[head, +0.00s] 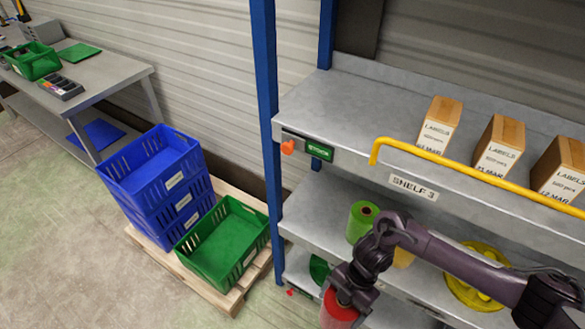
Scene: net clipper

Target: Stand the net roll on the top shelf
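A red roll (338,312) is at the bottom edge of the head view, partly cut off by the frame. My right gripper (347,292) points down onto its top end and appears shut on it; the fingertips are mostly hidden. The roll looks upright, in front of the lower shelves. The top shelf (350,98) of the rack is grey metal, with bare surface at its left and middle. A green roll (361,221) stands on the shelf below, beside my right arm. My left gripper is not in view.
Several label boxes (439,125) stand on the top shelf's right part. A yellow rail (450,164) runs along its front there, and a blue post (266,110) bounds its left. A yellow ring-shaped item (458,291) lies lower. Crates (222,243) sit on a pallet at left.

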